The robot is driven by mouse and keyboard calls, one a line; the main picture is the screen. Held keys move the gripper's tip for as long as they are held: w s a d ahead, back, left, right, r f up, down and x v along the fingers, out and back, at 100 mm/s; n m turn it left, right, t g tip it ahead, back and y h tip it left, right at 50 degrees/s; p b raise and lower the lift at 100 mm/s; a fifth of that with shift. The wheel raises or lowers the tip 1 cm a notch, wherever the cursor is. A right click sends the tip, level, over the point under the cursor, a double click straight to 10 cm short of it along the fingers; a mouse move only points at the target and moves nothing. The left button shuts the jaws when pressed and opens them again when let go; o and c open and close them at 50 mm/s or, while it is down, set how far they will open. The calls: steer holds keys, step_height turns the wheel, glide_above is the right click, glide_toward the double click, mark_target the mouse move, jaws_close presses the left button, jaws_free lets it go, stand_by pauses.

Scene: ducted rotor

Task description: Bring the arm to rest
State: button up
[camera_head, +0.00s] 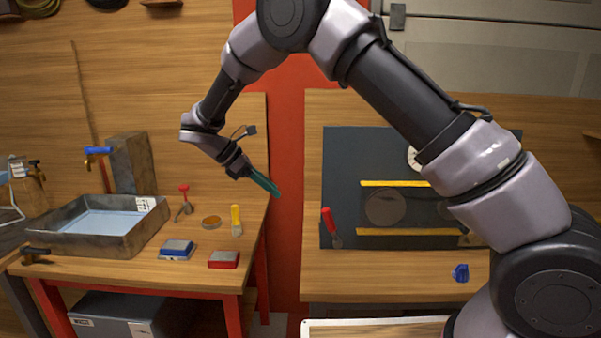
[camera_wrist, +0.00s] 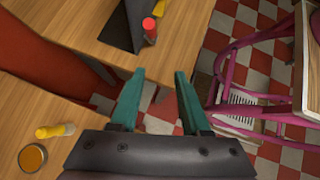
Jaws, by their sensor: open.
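My gripper (camera_head: 277,190) has teal fingers and hangs in the air between the two wooden benches, in front of the red strip of wall. My arm is bent, rising from the lower right and reaching down to the left in the head view. The gripper touches nothing that I can see.
The left bench (camera_head: 130,268) holds a sink (camera_head: 60,243), a yellow-handled tool (camera_head: 236,219), blue (camera_head: 176,250) and red (camera_head: 223,259) blocks. The right bench (camera_head: 375,286) holds a dark board (camera_head: 345,150), a red-handled tool (camera_head: 330,226) and a blue knob (camera_head: 460,272). A pink frame (camera_wrist: 215,75) stands at right in the wrist view.

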steer(key=s+d+r+m+g+y, duration=0.1)
steer(key=s+d+r+m+y, duration=0.15)
steer(key=d+r+m, duration=0.55)
steer(key=s+d+r+m+y, duration=0.1)
steer(key=d+r+m+y, duration=0.25)
steer(key=d+r, duration=0.75)
steer(key=s+d+r+m+t+y, duration=0.2)
steer(key=s+d+m+t, duration=0.1)
steer(key=s+d+m, duration=0.4)
steer(key=s+d+r+m+t+y, duration=0.1)
steer(key=s+d+m+t+y, duration=0.1)
steer(key=s+d+m, duration=0.5)
steer(key=shift+s+r+t+y, duration=0.4)
steer(key=shift+s+t, duration=0.1)
steer(key=shift+s, duration=0.35)
